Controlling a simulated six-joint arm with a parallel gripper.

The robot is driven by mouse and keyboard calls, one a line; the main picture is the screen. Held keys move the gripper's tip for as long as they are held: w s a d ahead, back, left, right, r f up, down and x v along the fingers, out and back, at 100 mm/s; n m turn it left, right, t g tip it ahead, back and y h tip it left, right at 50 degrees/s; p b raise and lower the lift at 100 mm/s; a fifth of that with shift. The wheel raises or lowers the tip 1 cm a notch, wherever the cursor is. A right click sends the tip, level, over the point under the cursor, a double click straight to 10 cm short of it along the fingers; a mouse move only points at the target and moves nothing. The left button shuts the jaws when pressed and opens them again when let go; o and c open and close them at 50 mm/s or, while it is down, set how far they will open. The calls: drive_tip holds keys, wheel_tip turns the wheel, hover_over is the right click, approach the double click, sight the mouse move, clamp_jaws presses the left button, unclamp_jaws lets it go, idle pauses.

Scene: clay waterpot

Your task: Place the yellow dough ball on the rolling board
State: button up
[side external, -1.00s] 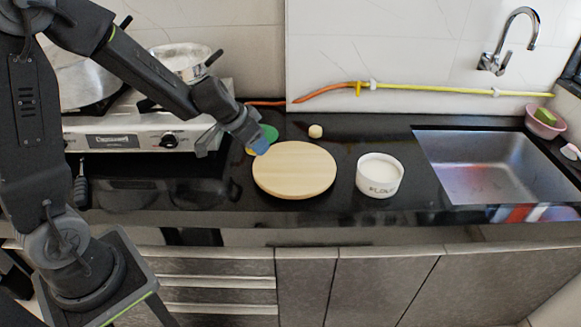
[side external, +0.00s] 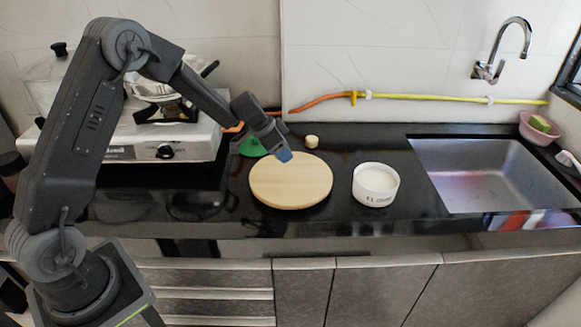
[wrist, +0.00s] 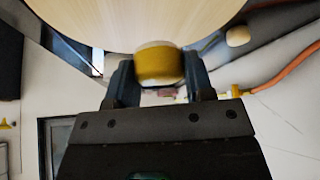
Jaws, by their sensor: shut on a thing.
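The rolling board is a round pale wooden disc (side external: 290,185) on the black counter. It also fills the top of the wrist view (wrist: 130,20). My gripper (side external: 283,155) is above the board's back edge, pointing down and tilted, with its blue fingertips low. In the wrist view my gripper (wrist: 160,78) is shut on the yellow dough ball (wrist: 160,66), which sits between the two fingers with its far side paler. The ball is hidden by the gripper in the side view. Whether the ball touches the board cannot be told.
A small cream-coloured ball (side external: 312,141) lies behind the board. A green plate (side external: 252,147) is behind the gripper. A white flour bowl (side external: 375,185) stands right of the board, before the sink (side external: 480,175). A stove (side external: 175,140) stands left. The board's top looks clear.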

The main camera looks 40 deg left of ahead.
sight(296, 174)
drive_tip(key=shift+w+d+f, duration=0.35)
drive_tip(key=shift+d+f, duration=0.1)
drive_tip(key=shift+d, duration=0.1)
drive_tip(key=shift+w+d+f, duration=0.35)
drive_tip(key=shift+d+f, duration=0.05)
drive_tip(key=shift+d, duration=0.15)
drive_tip(key=shift+f, duration=1.95)
drive_tip(key=shift+f, duration=0.1)
drive_tip(key=o, duration=0.9)
drive_tip(key=shift+c, duration=0.2)
